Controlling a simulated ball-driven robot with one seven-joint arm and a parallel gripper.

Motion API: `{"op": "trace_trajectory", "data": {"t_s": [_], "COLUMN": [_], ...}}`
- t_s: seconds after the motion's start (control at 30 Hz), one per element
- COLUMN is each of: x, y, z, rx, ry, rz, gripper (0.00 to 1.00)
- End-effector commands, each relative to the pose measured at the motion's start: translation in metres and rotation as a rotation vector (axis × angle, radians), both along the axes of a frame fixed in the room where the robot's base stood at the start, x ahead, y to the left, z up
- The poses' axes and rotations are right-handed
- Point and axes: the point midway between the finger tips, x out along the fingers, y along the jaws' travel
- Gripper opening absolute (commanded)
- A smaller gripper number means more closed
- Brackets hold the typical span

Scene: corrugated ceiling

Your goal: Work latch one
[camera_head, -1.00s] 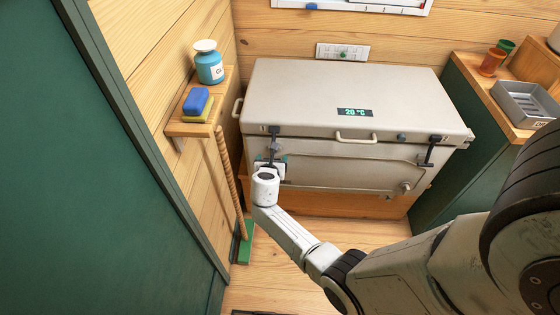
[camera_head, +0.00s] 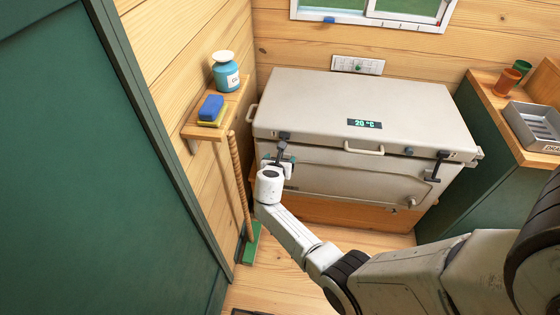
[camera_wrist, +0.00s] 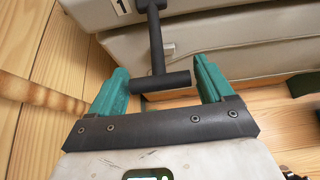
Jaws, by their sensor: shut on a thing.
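The cooler chest (camera_head: 360,100) is a pale box with a closed-looking lid and a display reading 20 °C. Latch one (camera_wrist: 155,35) is a black T-shaped handle beside a "1" label in the wrist view. My gripper (camera_wrist: 160,70) has its green fingers on either side of the latch's crossbar and is shut on it. In the head view my gripper (camera_head: 278,161) is at the chest's front left, partly hiding the latch. The handle stands out from the chest front. A second black latch (camera_head: 436,165) hangs at the front right.
A green cabinet (camera_head: 480,150) flanks the right. A green panel (camera_head: 90,170) fills the left.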

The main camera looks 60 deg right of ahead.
Motion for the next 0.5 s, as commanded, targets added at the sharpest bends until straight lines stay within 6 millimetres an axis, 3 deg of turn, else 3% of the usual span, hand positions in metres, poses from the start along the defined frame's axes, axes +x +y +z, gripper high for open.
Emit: {"op": "trace_trajectory", "data": {"t_s": [0.27, 0.3, 0.5], "x": [0.0024, 0.0025, 0.0017], "y": [-0.0011, -0.0012, -0.0009], "z": [0.0044, 0.0044, 0.0029], "rx": [-0.006, -0.005, -0.004], "ry": [-0.006, -0.006, -0.004], "rz": [0.001, 0.0, 0.001], "gripper": [0.26, 0.81, 1.0]}}
